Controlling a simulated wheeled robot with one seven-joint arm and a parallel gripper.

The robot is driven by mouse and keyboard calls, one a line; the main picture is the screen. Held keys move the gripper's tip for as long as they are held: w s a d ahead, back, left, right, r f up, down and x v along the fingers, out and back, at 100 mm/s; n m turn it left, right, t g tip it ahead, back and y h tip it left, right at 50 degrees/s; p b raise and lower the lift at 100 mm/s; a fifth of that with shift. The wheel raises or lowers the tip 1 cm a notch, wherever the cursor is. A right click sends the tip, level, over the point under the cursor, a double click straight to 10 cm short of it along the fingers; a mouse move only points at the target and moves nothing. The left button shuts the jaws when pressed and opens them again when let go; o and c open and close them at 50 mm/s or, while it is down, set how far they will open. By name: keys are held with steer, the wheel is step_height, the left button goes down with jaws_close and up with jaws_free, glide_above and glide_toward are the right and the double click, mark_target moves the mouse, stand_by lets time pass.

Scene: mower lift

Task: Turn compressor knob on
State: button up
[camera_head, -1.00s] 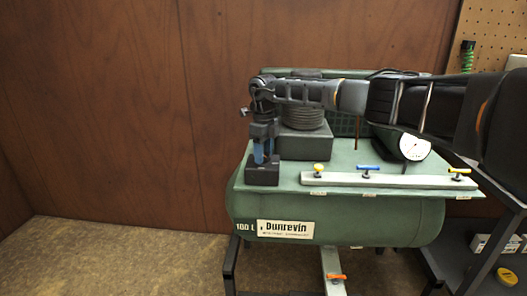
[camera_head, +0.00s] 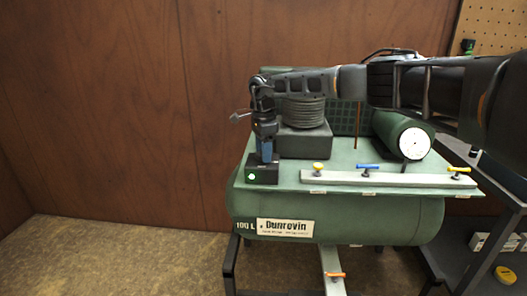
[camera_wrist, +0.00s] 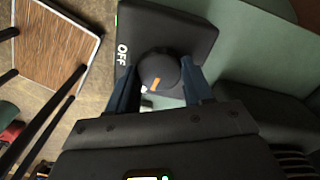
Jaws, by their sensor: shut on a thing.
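The compressor (camera_head: 340,222) is a green tank with a flat green top. A black switch box (camera_head: 262,172) sits at the top's front left corner, with a small green light (camera_head: 251,177) lit on its front. In the wrist view the box (camera_wrist: 190,30) carries a white OFF label (camera_wrist: 122,54) and a round black knob (camera_wrist: 158,68) with an orange mark. My gripper (camera_wrist: 160,78) has its blue fingers on either side of the knob, shut on it. In the head view my gripper (camera_head: 265,157) points straight down at the box; the knob is hidden there.
A light bar with yellow (camera_head: 318,168) and blue (camera_head: 368,167) handled valves runs along the top's front edge. A ribbed motor (camera_head: 303,112) and a green cylinder with a white gauge (camera_head: 413,143) stand behind. A dark shelf (camera_head: 480,255) stands at right.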

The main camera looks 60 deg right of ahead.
steer(key=shift+w+r+n, duration=0.1)
steer(key=shift+n, duration=0.8)
steer(key=o, duration=1)
step_height(320, 180, up, 8)
steer(key=shift+f+b, duration=0.15)
steer(key=shift+b, duration=0.15)
